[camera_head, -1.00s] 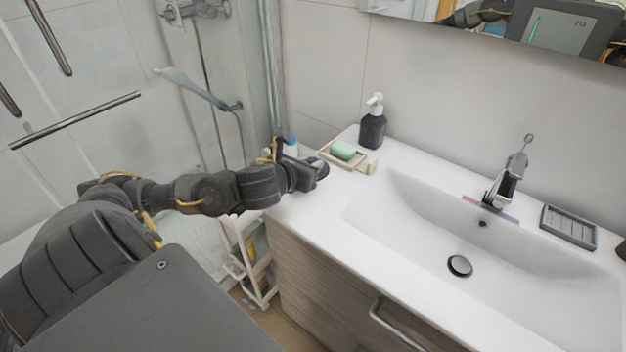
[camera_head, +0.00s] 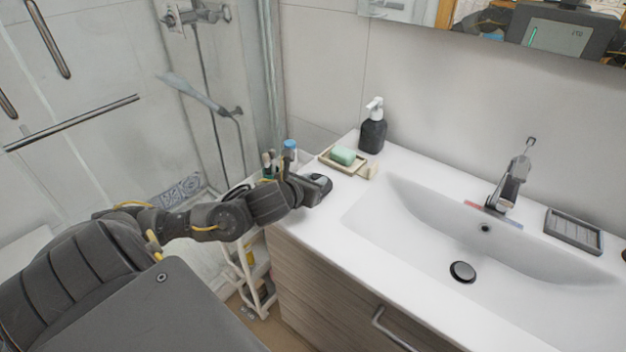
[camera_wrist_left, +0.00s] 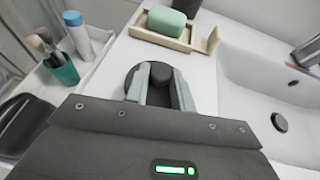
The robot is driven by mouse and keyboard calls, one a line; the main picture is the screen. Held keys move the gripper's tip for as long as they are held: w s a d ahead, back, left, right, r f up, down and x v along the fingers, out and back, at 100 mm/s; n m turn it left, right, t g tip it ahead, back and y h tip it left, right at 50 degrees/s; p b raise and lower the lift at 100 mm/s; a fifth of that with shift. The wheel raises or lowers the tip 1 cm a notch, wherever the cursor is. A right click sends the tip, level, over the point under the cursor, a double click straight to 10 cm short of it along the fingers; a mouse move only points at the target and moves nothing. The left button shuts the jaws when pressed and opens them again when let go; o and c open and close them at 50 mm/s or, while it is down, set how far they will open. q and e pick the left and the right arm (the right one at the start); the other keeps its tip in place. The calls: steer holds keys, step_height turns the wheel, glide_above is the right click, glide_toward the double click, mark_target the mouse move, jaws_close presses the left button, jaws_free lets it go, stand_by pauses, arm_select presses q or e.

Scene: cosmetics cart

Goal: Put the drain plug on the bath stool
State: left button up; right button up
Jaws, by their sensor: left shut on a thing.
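The drain plug is a dark round disc with a knob. It shows in the left wrist view (camera_wrist_left: 135,80) and in the head view (camera_head: 323,183), on the white counter near its left end. My left gripper (camera_head: 312,188) reaches down to it from the left. In the left wrist view, the gripper (camera_wrist_left: 160,88) has its grey fingers on either side of the knob, shut on it. The disc appears to rest on the counter. I cannot make out a bath stool in these views. My right gripper is not in view.
Beyond the plug are a soap dish (camera_head: 360,168) with green soap (camera_head: 343,155) and a dark pump bottle (camera_head: 372,132). The basin (camera_head: 420,220) lies right. A white cart (camera_head: 262,285) stands left of the cabinet, with a brush cup (camera_wrist_left: 66,72) and bottle (camera_wrist_left: 76,32) on top.

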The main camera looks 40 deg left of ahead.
arm_select(q)
steer(key=shift+f, duration=0.2)
steer(key=o, duration=0.9)
steer(key=shift+o, duration=0.5)
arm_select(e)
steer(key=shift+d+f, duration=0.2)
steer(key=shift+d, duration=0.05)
arm_select(q)
steer(key=shift+r, duration=0.15)
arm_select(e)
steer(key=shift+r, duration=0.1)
